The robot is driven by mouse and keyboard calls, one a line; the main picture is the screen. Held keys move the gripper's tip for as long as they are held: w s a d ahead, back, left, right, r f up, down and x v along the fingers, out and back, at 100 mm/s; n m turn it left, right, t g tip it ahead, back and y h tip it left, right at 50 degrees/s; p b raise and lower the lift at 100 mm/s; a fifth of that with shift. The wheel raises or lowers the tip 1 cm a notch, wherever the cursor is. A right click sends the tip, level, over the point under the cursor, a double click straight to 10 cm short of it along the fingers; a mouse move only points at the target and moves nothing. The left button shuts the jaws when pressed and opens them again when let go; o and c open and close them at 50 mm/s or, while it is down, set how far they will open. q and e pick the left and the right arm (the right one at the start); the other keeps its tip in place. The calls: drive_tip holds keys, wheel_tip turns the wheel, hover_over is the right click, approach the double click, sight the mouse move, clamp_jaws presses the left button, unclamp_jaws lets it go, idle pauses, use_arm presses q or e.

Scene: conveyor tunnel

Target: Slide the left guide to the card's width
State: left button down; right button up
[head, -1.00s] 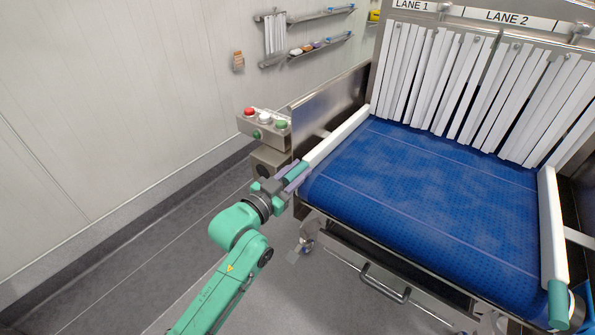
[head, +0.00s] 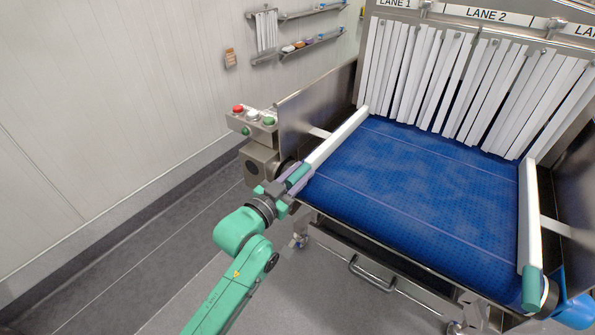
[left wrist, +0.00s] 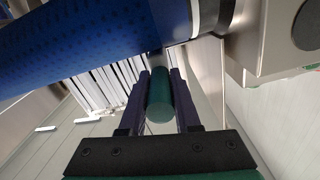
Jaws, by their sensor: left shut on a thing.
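The left guide (head: 337,138) is a white rail along the left side of the blue belt (head: 430,190), with a green grip (head: 298,176) at its near end. My left gripper (head: 296,178) is shut on that green grip. In the left wrist view the grip (left wrist: 159,96) lies between the two dark fingers. A metal rod (head: 319,132) joins the guide to the left side plate, with a gap between them. The right guide (head: 531,220) is a matching white rail with a green end. I cannot make out a card on the belt. My right gripper is not in view.
White strip curtains (head: 440,80) hang across the tunnel under lane signs (head: 485,14). A button box (head: 252,119) stands left of the belt. A metal handle (head: 370,275) sits below its front. A blue container (head: 574,310) is at lower right.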

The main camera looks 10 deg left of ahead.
use_arm(q)
drive_tip(key=c, duration=0.9)
unclamp_jaws()
drive_tip(key=shift+a+f, duration=0.1)
drive_tip(key=shift+a, duration=0.15)
drive_tip(key=shift+w+a, duration=0.1)
drive_tip(key=shift+w, duration=0.1)
drive_tip(key=shift+s+d, duration=0.15)
drive_tip(key=shift+d, duration=0.05)
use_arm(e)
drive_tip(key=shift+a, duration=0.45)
use_arm(q)
drive_tip(key=shift+s+a, duration=0.15)
drive_tip(key=shift+s, duration=0.15)
drive_tip(key=b+v, duration=0.1)
drive_tip(key=v, duration=1.3)
drive_tip(key=shift+w, duration=0.1)
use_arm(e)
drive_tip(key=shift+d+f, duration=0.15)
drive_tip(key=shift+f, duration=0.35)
use_arm(q)
drive_tip(key=shift+w, duration=0.1)
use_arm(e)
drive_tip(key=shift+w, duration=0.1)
